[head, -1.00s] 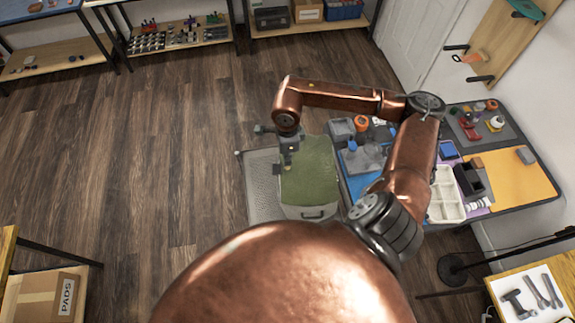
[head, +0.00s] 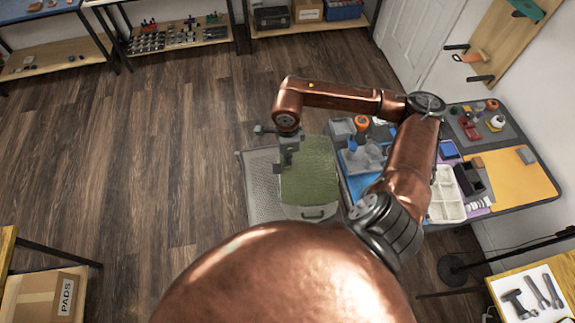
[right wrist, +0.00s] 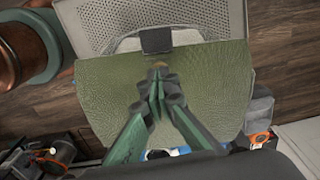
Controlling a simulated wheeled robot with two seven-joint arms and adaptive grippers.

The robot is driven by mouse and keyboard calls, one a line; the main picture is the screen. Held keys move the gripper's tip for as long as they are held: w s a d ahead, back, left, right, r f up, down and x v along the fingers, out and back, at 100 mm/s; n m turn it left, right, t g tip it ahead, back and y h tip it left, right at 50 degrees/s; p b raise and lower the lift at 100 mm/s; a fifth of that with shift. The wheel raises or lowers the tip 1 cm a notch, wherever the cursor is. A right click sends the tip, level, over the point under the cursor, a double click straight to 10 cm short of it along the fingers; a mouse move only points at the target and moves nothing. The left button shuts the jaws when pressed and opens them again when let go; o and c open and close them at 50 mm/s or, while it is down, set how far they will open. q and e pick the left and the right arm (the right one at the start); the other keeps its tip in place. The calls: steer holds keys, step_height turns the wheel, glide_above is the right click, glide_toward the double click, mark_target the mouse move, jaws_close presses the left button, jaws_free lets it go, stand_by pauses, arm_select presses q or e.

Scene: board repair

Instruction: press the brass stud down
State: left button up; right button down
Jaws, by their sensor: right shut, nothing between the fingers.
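The brass stud (right wrist: 160,65) is a small brass-coloured spot on the green textured pad (right wrist: 105,95), just past my fingertips in the right wrist view. My right gripper (right wrist: 158,82) is shut and empty, its green-grey fingers pointing at the stud and partly covering it. I cannot tell whether the tips touch the stud. In the head view my right gripper (head: 286,163) is over the left part of the green pad (head: 312,175), and the stud is hidden there. My left gripper is not in view.
A grey perforated panel (head: 260,190) lies under and left of the pad. A dark block (right wrist: 156,40) is beside the stud. A table at right holds a white tray (head: 446,200), a yellow mat (head: 515,185) and several small parts. Open floor lies to the left.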

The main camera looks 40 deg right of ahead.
steer(key=shift+f+b, duration=1.35)
stand_by(0.7)
stand_by(0.4)
steer(key=shift+r+p, duration=1.85)
steer(key=shift+r, duration=2.2)
